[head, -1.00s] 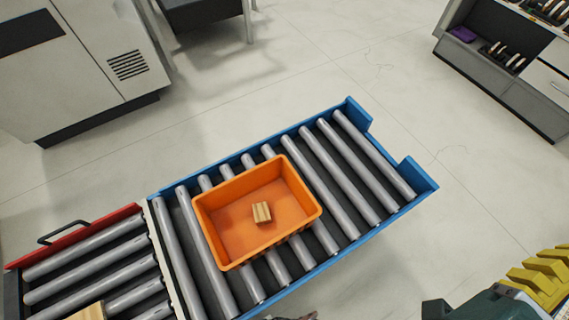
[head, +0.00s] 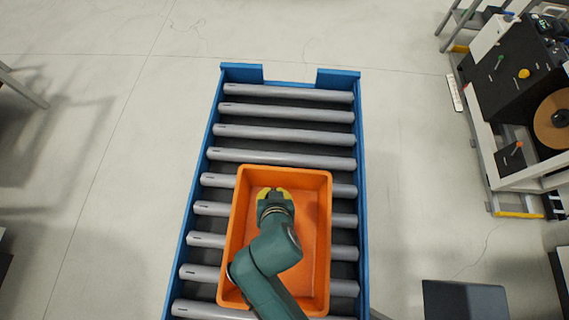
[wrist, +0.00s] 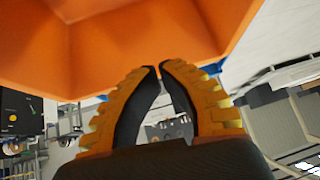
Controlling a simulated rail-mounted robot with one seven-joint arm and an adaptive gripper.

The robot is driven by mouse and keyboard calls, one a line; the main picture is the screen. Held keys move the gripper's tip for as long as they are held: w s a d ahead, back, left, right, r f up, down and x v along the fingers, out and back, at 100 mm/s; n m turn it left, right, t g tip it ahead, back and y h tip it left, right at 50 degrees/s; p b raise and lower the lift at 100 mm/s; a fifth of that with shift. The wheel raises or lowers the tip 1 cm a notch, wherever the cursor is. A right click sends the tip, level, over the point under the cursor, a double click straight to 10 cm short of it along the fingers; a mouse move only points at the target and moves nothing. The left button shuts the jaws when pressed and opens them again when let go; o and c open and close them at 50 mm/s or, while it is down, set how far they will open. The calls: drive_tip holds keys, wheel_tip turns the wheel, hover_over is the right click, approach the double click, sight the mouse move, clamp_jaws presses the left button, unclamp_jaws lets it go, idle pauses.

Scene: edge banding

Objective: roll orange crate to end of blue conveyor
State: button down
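The orange crate (head: 313,240) sits upright on the rollers of the blue conveyor (head: 364,200), in its nearer part. Several bare rollers lie between the crate and the conveyor's far end, which has a notched blue end plate. My arm reaches over the crate from below in the head view, with my gripper (head: 274,192) over the inside, near the far wall. In the wrist view the two yellow-and-black fingers (wrist: 160,68) curve together with their tips almost meeting, with nothing visible between them. The crate's orange wall (wrist: 150,30) fills the top there; contact cannot be told.
Bare rollers (head: 285,135) lie beyond the crate. Open floor (head: 120,180) is on both sides of the conveyor. A workbench with a black machine (head: 515,70) stands at the right. A dark flat-topped object (head: 465,300) is at the lower right.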

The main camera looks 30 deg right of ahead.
sight(287, 188)
drive_tip(key=s+d+f+g, duration=0.1)
drive_tip(key=s+f+g, duration=0.1)
drive_tip(key=s+f, duration=0.45)
drive_tip(key=shift+m+h, duration=0.3)
drive_tip(key=shift+m, duration=0.1)
drive_tip(key=x, duration=0.3)
drive_tip(key=b+x, duration=0.1)
drive_tip(key=x, duration=0.2)
drive_tip(key=w+x, duration=0.1)
drive_tip(key=x, duration=0.3)
drive_tip(key=shift+w+a+r, duration=0.1)
drive_tip(key=shift+w+a, duration=0.05)
drive_tip(key=shift+a, duration=0.15)
drive_tip(key=w+d, duration=0.2)
drive_tip(key=w, duration=0.1)
drive_tip(key=shift+d+f, duration=0.1)
drive_tip(key=shift+f, duration=0.25)
drive_tip(key=shift+w+d+f, duration=0.1)
drive_tip(key=shift+w+d, duration=0.15)
drive_tip(key=shift+w, duration=0.1)
